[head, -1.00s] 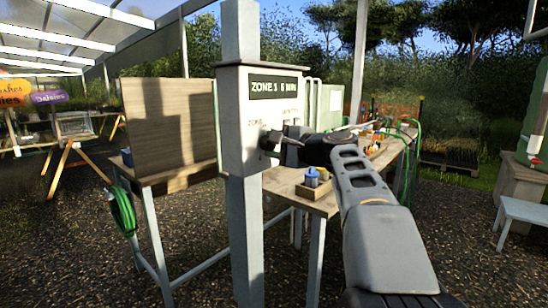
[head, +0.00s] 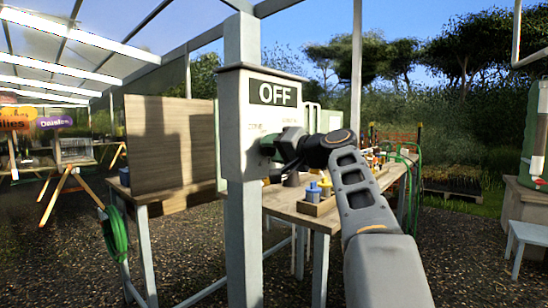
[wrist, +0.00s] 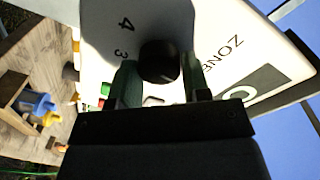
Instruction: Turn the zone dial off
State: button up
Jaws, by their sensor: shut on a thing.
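The control box (head: 238,115) is mounted on a pale post, and its display (head: 275,93) reads OFF. In the wrist view the box face (wrist: 215,30) shows the word ZONE and the numbers 4 and 3. The dark round zone dial (wrist: 160,62) sits between the two fingers of my gripper (wrist: 158,80). My gripper is shut on the dial. In the head view my gripper (head: 270,147) is at the box's front face and hides the dial. The dial's pointer mark cannot be made out.
A wooden bench (head: 295,208) stands behind the post, with a small wooden tray (head: 315,207) holding blue and yellow items. A wooden panel (head: 172,147) stands at left. A green hose (head: 117,238) hangs below it. A pale stool (head: 526,237) is at right.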

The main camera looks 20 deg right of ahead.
jog(key=shift+f+n+b, duration=0.1)
jog(key=shift+n+b, duration=0.25)
jog(key=shift+n, duration=0.25)
jog(key=o, duration=0.9)
jog(key=v, duration=1.3)
jog(key=shift+s, duration=0.35)
